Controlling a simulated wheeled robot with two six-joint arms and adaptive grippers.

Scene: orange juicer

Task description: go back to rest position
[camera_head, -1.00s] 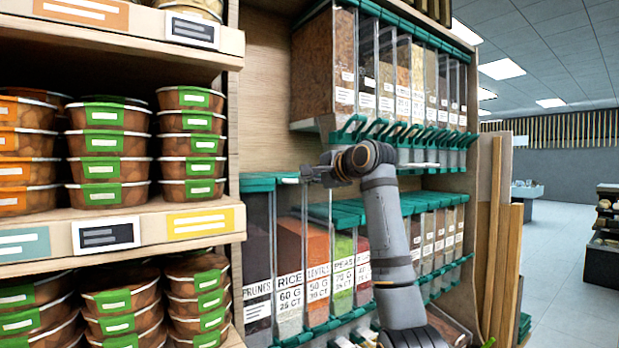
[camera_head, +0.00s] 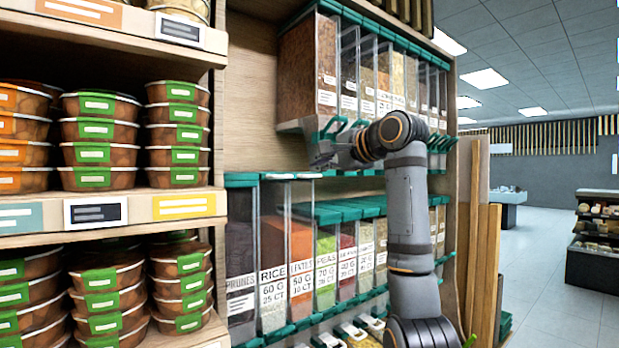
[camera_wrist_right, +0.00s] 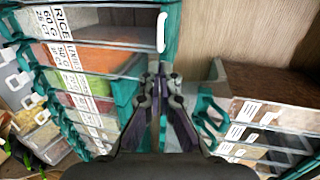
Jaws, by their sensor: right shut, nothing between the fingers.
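My right gripper (camera_head: 322,158) is raised in front of the dispenser wall, between the upper and lower rows of bins. In the right wrist view its fingers (camera_wrist_right: 160,75) are closed together with nothing between them. The rice bin (camera_head: 272,262) stands in the lower row, left of and below the gripper. The lentils bin (camera_head: 301,245) is beside it. Part of the upper row is hidden behind my right arm. My left gripper is not in view.
Upper dispensers (camera_head: 308,70) with green handles hang close above the gripper. Shelves at the left hold stacked tubs with green labels (camera_head: 95,130). Wooden boards (camera_head: 487,260) stand right of my arm. An open aisle floor (camera_head: 550,270) lies further right.

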